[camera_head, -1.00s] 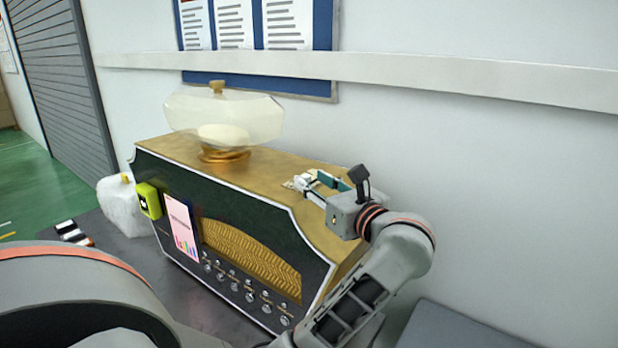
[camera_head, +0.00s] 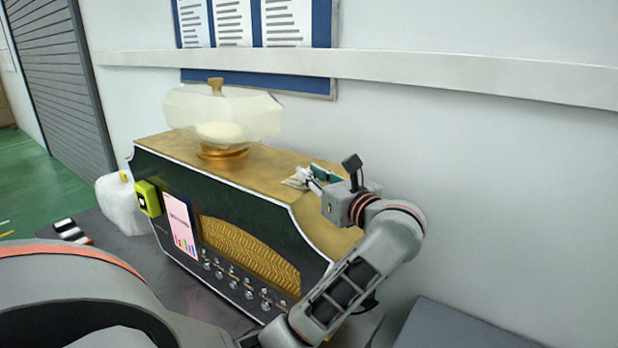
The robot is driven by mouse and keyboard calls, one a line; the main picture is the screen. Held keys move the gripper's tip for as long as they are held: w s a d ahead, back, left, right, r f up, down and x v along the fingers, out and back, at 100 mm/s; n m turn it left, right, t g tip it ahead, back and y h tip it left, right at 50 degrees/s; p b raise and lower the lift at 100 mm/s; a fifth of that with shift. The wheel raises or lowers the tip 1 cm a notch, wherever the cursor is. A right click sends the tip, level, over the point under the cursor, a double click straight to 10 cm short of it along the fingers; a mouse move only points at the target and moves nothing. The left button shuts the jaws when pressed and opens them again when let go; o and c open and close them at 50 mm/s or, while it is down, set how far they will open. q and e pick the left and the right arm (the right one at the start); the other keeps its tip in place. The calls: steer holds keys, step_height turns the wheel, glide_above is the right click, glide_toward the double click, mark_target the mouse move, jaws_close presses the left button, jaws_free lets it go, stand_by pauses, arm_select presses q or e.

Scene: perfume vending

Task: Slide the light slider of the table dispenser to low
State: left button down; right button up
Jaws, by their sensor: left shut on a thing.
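The table dispenser (camera_head: 170,205) stands on a dark table, with a gold top, a dark green front and a patterned gold panel. A large pale faceted bottle (camera_head: 220,112) sits on its top. My left gripper (camera_head: 303,178) is over the right end of the gold top, shut on a small part there. That part fits the light slider, but the fingers and small size hide its shape and setting. My right gripper is not in view.
Rows of small knobs (camera_head: 232,284), a pink-white screen (camera_head: 180,224) and a yellow-green box (camera_head: 147,198) are on the dispenser's front. A white container (camera_head: 120,203) stands at its left. The wall (camera_head: 480,180) is close behind.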

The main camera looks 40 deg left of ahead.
arm_select(q)
steer(key=shift+w+a+f, duration=0.1)
steer(key=shift+w, duration=0.9)
steer(key=shift+s, duration=0.1)
steer(key=c, duration=1.9)
jaws_free()
steer(key=v, duration=1.2)
